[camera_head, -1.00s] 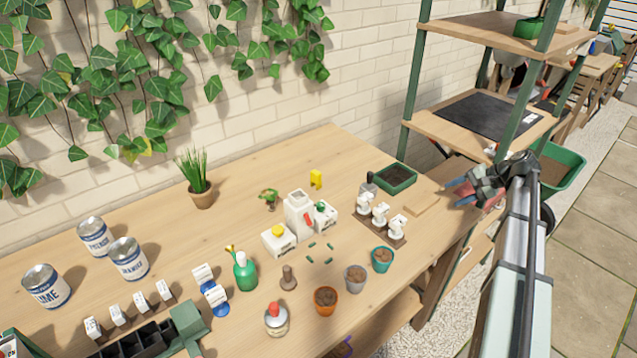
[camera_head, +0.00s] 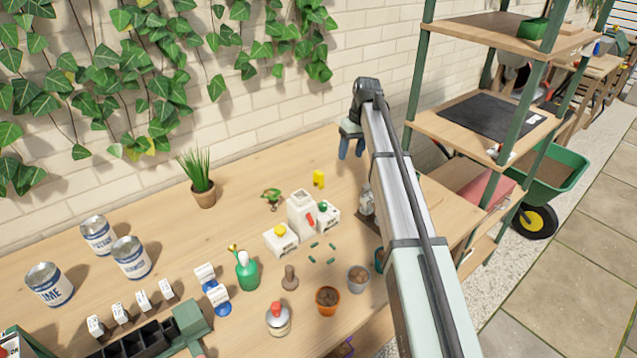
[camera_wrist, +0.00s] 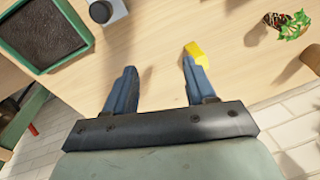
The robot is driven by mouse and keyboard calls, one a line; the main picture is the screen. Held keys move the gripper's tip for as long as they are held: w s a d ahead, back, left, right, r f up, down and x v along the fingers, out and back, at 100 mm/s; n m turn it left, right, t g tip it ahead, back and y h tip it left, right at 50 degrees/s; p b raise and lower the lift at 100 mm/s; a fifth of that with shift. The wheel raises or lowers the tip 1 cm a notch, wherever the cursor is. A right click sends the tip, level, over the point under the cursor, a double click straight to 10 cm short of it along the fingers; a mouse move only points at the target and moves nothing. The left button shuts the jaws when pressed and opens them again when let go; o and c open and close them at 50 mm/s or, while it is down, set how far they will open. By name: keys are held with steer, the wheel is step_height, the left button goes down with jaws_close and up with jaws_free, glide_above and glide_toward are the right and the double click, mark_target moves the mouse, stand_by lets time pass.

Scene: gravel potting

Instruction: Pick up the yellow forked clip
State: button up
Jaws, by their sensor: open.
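The yellow forked clip (camera_head: 318,179) stands on the wooden table, behind the white containers. My gripper (camera_head: 351,149) is above the back part of the table, to the right of the clip and higher than it. In the wrist view my gripper (camera_wrist: 155,85) is open with nothing between its two blue fingers. The yellow clip (camera_wrist: 195,53) shows there just past the tip of the right finger, partly hidden by it. I cannot tell from the wrist view whether they touch, but the head view shows them apart.
White containers (camera_head: 301,213) stand in front of the clip. A small plant (camera_head: 271,196) is to its left and shows in the wrist view (camera_wrist: 294,26). A green-rimmed tray (camera_wrist: 83,33) lies on the table. The brick wall (camera_head: 300,100) rises close behind.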

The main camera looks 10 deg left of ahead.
mark_target(319, 172)
steer(key=a+r+n+h, duration=0.2)
steer(key=a+r+n, duration=0.1)
steer(key=a, duration=0.7)
steer(key=f, duration=0.7)
steer(key=shift+s+d+f, duration=0.1)
steer(key=shift+s+f, duration=0.2)
steer(key=shift+f, duration=0.1)
steer(key=shift+w+a+f, duration=0.15)
steer(key=shift+w+f, duration=0.05)
steer(key=shift+f, duration=1.2)
steer(key=shift+w+a+f, duration=0.1)
steer(key=shift+w+f, duration=0.05)
steer(key=shift+f, duration=1.25)
steer(key=shift+c, duration=0.4)
jaws_close()
